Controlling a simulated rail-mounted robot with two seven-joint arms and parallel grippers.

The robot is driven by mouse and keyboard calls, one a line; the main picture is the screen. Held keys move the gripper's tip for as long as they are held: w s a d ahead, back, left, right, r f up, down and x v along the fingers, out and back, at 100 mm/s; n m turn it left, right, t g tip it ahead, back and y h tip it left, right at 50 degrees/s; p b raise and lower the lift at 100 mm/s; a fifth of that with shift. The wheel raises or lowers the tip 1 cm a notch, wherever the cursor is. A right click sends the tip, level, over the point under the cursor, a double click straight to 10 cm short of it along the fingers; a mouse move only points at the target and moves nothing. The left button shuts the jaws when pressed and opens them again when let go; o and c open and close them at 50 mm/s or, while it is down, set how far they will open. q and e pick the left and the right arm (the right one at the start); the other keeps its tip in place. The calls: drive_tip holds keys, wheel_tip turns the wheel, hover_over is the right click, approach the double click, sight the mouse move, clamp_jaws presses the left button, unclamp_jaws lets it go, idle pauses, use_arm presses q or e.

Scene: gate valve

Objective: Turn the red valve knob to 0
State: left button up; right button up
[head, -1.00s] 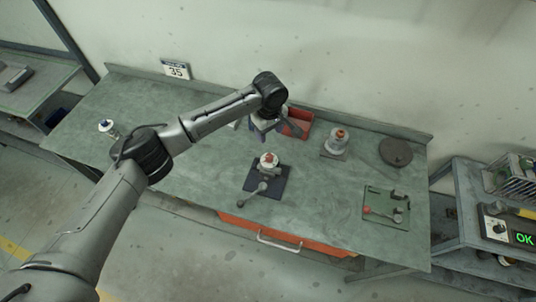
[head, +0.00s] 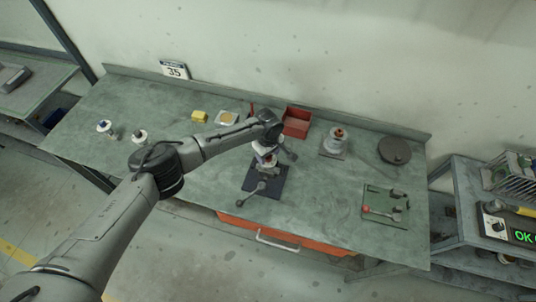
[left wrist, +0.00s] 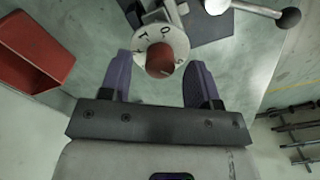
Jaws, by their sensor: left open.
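The red valve knob (left wrist: 160,60) sits on a white dial with black marks, among them a 0 at the top; where the knob points is unclear. The valve stands on a dark blue base plate (head: 275,183) mid-bench, with a grey ball-ended lever (head: 257,189) in front. My left gripper (head: 264,152) is over the valve in the head view and hides most of the knob. In the left wrist view, its purple fingers (left wrist: 160,75) are open, one on each side of the knob, with gaps visible. My right gripper is not in view.
A red bin (head: 297,122) is behind the valve, also at left in the wrist view. A metal fitting (head: 335,144), a dark disc (head: 394,151) and a green board (head: 384,208) are to the right. A yellow block (head: 199,116) lies back left. An orange drawer (head: 285,238) is below the front edge.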

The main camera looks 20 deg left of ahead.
use_arm(q)
drive_tip(key=shift+f, duration=0.35)
drive_tip(key=shift+c, duration=0.4)
